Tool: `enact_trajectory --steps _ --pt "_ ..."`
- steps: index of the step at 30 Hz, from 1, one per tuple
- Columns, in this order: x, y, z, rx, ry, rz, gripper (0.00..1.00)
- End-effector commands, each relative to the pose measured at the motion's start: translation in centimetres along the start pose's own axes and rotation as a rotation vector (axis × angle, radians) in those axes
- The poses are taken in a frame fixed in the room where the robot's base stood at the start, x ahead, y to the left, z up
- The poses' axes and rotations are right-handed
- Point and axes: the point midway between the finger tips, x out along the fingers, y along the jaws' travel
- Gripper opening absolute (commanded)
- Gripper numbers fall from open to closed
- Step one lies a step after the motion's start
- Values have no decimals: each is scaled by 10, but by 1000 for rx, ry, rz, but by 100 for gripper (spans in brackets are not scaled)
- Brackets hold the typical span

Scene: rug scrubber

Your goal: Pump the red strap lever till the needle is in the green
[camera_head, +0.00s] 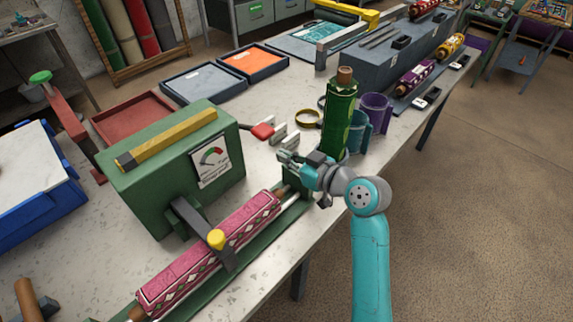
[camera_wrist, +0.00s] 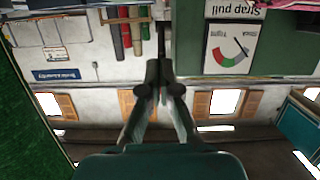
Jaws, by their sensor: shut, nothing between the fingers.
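The red strap lever (camera_head: 262,130) sticks out from the right side of the green machine box (camera_head: 165,170). The gauge (camera_head: 212,158) is on the front of the box. It shows upside down in the wrist view (camera_wrist: 232,48), marked Strap pull, with a red, green and grey arc. Its thin needle appears to point toward the grey, Slack side, outside the green. My gripper (camera_head: 284,158) is shut and empty, right of the box and nearer the camera than the lever, apparently apart from it. Its closed fingers show in the wrist view (camera_wrist: 160,80). I cannot make out the lever there.
A patterned red rug roll (camera_head: 210,255) lies along the front of the box under a dark arm with a yellow knob (camera_head: 216,238). Trays (camera_head: 203,84) lie farther back.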

Motion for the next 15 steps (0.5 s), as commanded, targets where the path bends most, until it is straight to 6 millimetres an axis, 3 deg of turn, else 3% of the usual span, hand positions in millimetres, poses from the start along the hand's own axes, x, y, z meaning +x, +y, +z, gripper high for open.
enact_trajectory --steps 15 --pt "-74 1 40 2 2 3 0"
